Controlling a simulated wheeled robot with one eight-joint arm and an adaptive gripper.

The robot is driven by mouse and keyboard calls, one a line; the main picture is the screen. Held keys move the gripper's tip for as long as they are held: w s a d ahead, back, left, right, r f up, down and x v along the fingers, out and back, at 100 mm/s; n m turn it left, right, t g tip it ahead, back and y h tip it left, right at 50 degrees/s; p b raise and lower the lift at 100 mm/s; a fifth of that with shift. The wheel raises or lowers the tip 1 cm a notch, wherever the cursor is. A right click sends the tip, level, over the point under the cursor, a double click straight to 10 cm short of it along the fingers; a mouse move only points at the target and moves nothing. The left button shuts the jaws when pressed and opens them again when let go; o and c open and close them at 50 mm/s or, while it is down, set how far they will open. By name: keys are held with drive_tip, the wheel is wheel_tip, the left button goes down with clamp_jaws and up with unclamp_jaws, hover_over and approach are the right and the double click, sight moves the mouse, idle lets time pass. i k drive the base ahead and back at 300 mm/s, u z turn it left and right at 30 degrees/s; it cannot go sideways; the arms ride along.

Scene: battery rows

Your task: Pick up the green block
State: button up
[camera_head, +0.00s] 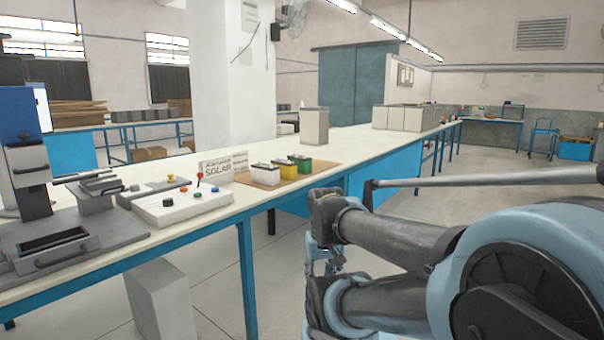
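The green block (300,163) is a small battery-like box with a dark top. It stands upright on a brown mat (309,174) on the long white workbench. It is the rightmost in a short row, beside a yellow block (284,171) and a white block (265,176). My arm comes in from the right. Its far end, with what looks like my gripper (325,264), hangs in front of the bench's front edge, to the right of and lower than the green block, and apart from it. Its fingers are too small and too covered to read.
A white SOLAR sign (223,167) stands left of the blocks. A control box (178,204) with colored buttons and a grey machine (45,250) are further left. A grey box (314,127) stands behind the blocks. A grey block (162,300) is on the floor.

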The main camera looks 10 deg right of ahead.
sight(304, 162)
drive_tip(key=k, duration=0.45)
drive_tip(key=z, duration=0.55)
drive_tip(key=i, duration=2.3)
drive_tip(key=u, duration=0.75)
